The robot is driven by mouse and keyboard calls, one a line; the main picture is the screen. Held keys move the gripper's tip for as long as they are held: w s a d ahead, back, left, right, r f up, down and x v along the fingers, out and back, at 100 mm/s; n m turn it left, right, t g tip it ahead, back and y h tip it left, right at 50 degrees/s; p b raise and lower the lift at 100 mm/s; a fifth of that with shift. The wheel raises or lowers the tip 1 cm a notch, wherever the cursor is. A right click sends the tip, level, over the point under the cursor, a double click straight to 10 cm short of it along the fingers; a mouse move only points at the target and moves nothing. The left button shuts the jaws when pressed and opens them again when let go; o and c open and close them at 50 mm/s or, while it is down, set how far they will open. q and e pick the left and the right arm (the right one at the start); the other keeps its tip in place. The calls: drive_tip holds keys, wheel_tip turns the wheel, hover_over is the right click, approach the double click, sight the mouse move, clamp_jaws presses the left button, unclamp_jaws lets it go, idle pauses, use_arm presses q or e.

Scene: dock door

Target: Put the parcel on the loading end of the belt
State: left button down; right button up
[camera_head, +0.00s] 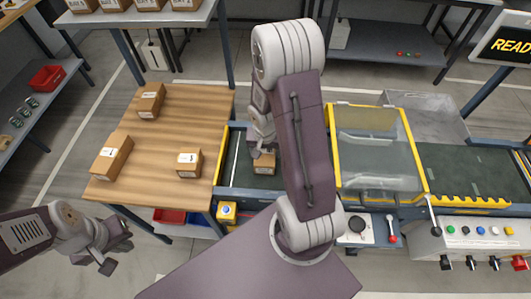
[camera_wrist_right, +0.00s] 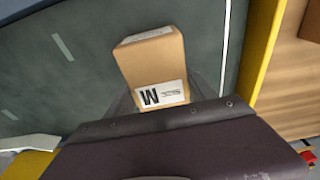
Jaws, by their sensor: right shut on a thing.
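A small brown parcel (camera_head: 264,162) with a white label is held by my right gripper (camera_head: 262,148), over the dark green belt (camera_head: 237,174) at its left end, beside the wooden table. In the right wrist view the parcel (camera_wrist_right: 152,62) sits between the fingers of my right gripper (camera_wrist_right: 165,103), its label facing the wrist. The belt (camera_wrist_right: 60,90) lies beneath it; I cannot tell whether the parcel touches it. My right arm hides part of the belt in the head view. My left gripper (camera_head: 97,262) is open and empty, low in front of the table.
The wooden table (camera_head: 180,120) bears several other parcels, including one near its right edge (camera_head: 189,164). A yellow-framed clear guard (camera_head: 375,150) covers the belt to the right. Buttons and levers line the belt's front. A white line crosses the belt near the yellow end edge (camera_wrist_right: 262,50).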

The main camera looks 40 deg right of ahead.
sight(265, 150)
drive_tip(key=shift+s+f+b, duration=0.1)
drive_tip(key=shift+f+b, duration=0.05)
drive_tip(key=shift+b, duration=0.15)
drive_tip(key=o, duration=1.7)
drive_tip(key=r+p, duration=0.1)
drive_tip(key=r, duration=0.1)
drive_tip(key=r+p, duration=0.2)
drive_tip(key=r, duration=0.1)
drive_tip(key=shift+s+a+r, duration=0.1)
drive_tip(key=shift+a+r, duration=0.1)
drive_tip(key=shift+r, duration=0.1)
wheel_tip(265, 150, up, 7)
drive_tip(key=s, duration=0.1)
drive_tip(key=s+a+n, duration=0.2)
drive_tip(key=a+n, duration=0.2)
drive_tip(key=a, duration=0.2)
drive_tip(key=s+a+n+y, duration=0.1)
drive_tip(key=s+a+n, duration=0.2)
drive_tip(key=a, duration=0.2)
drive_tip(key=shift+s+a+n+p, duration=0.25)
drive_tip(key=shift+a+n+p, duration=0.1)
drive_tip(key=shift+n+p, duration=0.05)
